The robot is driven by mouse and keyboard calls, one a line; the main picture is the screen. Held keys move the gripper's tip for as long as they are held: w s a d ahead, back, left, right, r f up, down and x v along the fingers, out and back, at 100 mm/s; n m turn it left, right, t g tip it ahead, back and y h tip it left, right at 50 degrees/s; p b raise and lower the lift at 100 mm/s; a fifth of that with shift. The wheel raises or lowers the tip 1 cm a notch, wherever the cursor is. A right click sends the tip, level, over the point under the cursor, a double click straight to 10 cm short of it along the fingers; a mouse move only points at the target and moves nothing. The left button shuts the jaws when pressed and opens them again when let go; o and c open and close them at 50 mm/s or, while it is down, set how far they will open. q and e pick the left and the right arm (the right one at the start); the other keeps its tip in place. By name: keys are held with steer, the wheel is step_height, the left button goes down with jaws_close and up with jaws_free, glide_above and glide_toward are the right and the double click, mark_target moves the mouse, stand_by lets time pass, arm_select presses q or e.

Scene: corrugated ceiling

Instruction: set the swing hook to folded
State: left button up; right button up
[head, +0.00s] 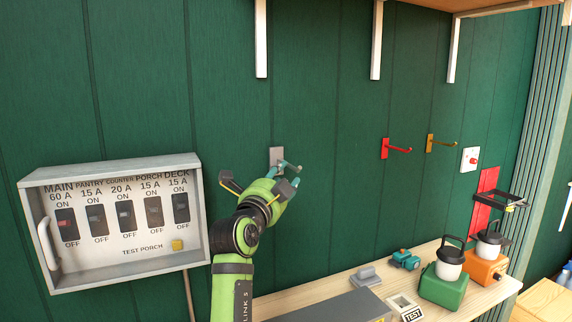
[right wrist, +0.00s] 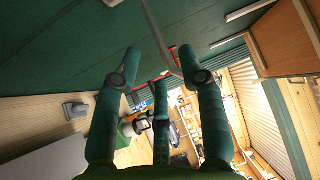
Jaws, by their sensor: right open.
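A grey wall plate (head: 276,154) sits on the green wall behind my right gripper, and its hook is mostly hidden by the fingers in the head view. In the right wrist view a pale, curved rod (right wrist: 156,32), which looks like this swing hook's arm, runs down between the tips of the two upper fingers. My right gripper (head: 287,172) is open at the plate, its teal fingers spread around the rod. Whether a finger touches the rod, I cannot tell. My left gripper is not in view.
A red hook (head: 398,149) and a yellow hook (head: 441,143) stick out farther right. A breaker box (head: 110,260) hangs at left. White shelf brackets (head: 261,40) hang above. The bench (head: 335,277) below holds lanterns (head: 450,262) and small items. The wall between the grey and red hooks is clear.

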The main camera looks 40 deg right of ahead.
mark_target(291, 168)
steer(key=p+x, duration=0.2)
steer(key=x, duration=0.3)
steer(key=shift+d+r+p, duration=0.1)
steer(key=shift+r+p, duration=0.05)
steer(key=shift+p, duration=0.25)
steer(key=shift+w+d, duration=0.2)
steer(key=shift+d, duration=0.2)
steer(key=shift+w, duration=0.1)
steer(key=shift+c, duration=0.4)
jaws_close()
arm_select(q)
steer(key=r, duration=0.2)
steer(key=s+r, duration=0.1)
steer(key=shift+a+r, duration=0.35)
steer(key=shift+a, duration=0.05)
